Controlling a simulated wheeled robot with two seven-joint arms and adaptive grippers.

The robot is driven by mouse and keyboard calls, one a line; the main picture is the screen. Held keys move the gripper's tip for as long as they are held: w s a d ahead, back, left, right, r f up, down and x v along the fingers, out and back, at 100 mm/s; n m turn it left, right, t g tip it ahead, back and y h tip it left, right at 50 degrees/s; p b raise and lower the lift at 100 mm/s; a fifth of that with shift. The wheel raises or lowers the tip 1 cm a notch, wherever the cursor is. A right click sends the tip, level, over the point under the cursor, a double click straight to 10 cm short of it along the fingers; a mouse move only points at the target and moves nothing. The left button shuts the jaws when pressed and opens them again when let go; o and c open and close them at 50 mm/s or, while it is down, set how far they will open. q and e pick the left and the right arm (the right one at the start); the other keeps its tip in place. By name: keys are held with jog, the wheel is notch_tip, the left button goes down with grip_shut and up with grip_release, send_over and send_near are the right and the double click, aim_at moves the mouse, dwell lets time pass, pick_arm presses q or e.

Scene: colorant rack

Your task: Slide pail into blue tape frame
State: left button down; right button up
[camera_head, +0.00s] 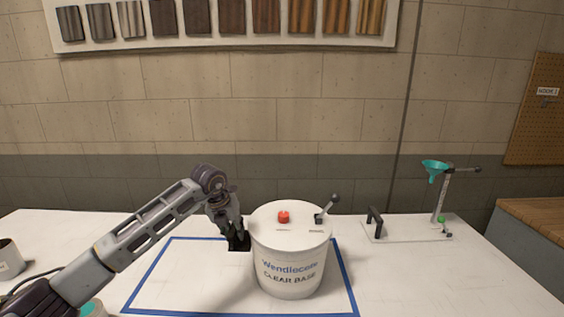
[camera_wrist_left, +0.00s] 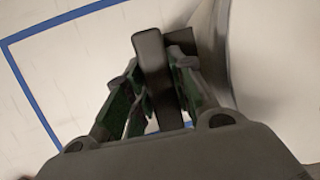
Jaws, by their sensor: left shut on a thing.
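The white pail (camera_head: 287,262), lettered "CLEAR BASE", stands upright on the table. It has a red cap and a small lever on its lid. The blue tape frame (camera_head: 148,274) lies around it; the pail is in the frame's right part, near the right strip, with bare table to its left. My left gripper (camera_head: 238,241) is at the pail's left side. In the left wrist view its fingers (camera_wrist_left: 158,100) are shut on a dark handle (camera_wrist_left: 150,65) beside the pail wall (camera_wrist_left: 275,60). The handle's join to the pail is partly hidden. My right gripper is out of view.
A stand with a teal funnel (camera_head: 435,167) sits on a white base at the right rear, apart from the pail. A grey can (camera_head: 8,262) is at the left table edge.

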pick_arm(q)
jog(key=c, duration=1.1)
grip_release()
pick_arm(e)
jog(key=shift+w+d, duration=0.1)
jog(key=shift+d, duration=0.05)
pick_arm(q)
jog(key=shift+f, duration=0.15)
jog(key=shift+a, duration=0.1)
jog(key=shift+s+r, duration=0.15)
jog(key=shift+r, duration=0.6)
jog(key=shift+v, duration=3.35)
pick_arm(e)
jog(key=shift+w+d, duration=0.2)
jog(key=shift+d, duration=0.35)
pick_arm(q)
jog(key=shift+s, duration=0.1)
jog(key=shift+r, duration=0.15)
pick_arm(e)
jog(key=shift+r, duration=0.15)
